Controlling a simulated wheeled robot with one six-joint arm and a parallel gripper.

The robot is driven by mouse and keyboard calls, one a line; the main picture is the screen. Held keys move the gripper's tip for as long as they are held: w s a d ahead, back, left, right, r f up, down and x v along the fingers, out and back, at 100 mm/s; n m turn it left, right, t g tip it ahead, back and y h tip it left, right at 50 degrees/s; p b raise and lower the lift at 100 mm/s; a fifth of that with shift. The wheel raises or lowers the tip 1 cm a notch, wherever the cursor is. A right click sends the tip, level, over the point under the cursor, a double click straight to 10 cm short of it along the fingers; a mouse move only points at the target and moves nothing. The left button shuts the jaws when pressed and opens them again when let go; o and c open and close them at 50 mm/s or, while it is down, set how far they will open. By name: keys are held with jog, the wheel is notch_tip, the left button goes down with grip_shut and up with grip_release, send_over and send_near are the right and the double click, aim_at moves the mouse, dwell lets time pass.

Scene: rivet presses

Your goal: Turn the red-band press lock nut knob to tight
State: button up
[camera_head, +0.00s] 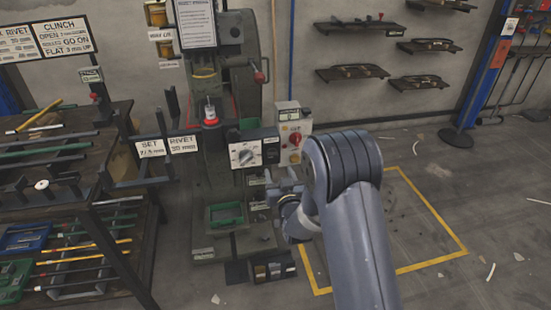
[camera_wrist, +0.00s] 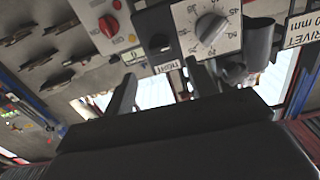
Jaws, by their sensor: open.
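The press (camera_head: 232,75) stands left of centre in the head view, with a red edge around its middle. A white dial plate with a grey pointer knob (camera_head: 246,155) sits on its front; this knob also shows in the wrist view (camera_wrist: 211,29). A small dark round part (camera_wrist: 158,43) is left of the dial in the wrist view, above a small label (camera_wrist: 168,67). I cannot tell which part is the lock nut knob. My gripper (camera_wrist: 160,82) is open and empty below the dial panel, its fingers apart. In the head view my arm partly hides it.
A control box with a red knob (camera_head: 295,139) is right of the dial, close to my arm. A rack of rods (camera_head: 75,150) stands left. A green tray (camera_head: 226,213) is low on the press. The floor on the right, with yellow lines (camera_head: 440,225), is mostly clear.

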aim_at(273, 157)
jog(key=x, duration=0.7)
jog(key=shift+w+a, duration=0.1)
jog(key=shift+w, duration=0.25)
jog(key=c, duration=1)
jog(key=shift+f, duration=0.1)
